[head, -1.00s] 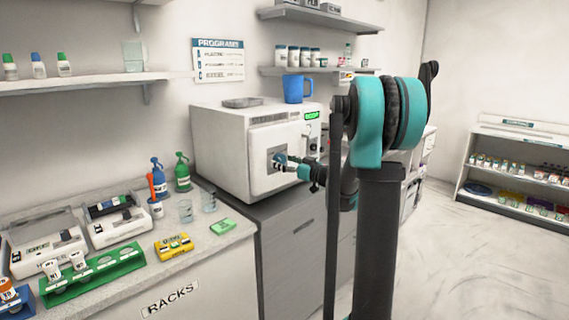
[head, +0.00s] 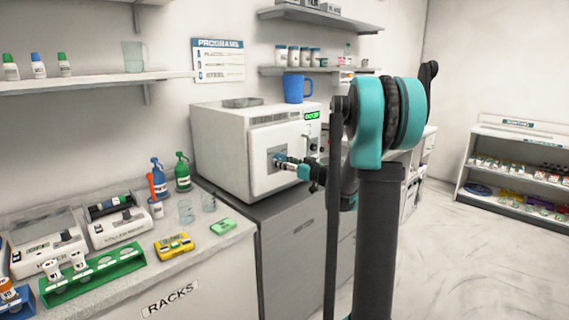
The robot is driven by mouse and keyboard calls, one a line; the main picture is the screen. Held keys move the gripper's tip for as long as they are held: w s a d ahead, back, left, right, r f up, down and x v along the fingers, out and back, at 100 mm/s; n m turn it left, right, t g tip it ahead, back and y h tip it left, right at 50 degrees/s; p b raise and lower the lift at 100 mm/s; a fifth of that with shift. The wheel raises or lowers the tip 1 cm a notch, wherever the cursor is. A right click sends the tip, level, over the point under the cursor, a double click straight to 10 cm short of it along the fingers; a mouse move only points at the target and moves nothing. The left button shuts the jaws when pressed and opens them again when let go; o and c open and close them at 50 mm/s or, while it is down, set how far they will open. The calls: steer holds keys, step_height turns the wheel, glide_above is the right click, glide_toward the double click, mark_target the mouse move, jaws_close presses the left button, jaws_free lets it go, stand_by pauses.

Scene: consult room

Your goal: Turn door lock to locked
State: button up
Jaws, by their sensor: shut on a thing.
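A white box-shaped device (head: 222,150) stands on a dark grey cabinet, with a green lit display (head: 311,115) at its upper right front. Its front door (head: 270,140) looks closed. The door lock is at a grey plate (head: 275,153) on the door, mostly hidden by my gripper. My gripper (head: 281,159) reaches in from the right and is shut on the door lock at the plate. The lock's exact angle is too small to tell.
A blue mug (head: 297,88) and a grey tray (head: 242,102) sit on top of the device. Green and blue bottles, cups and a rack (head: 95,272) fill the counter at left. Open floor (head: 470,260) lies at right.

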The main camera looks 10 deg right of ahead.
steer(key=m, duration=0.8)
steer(key=shift+m, duration=0.4)
steer(key=m, duration=0.4)
steer(key=shift+m, duration=2.3)
steer(key=o, duration=1.2)
steer(key=shift+c, duration=0.2)
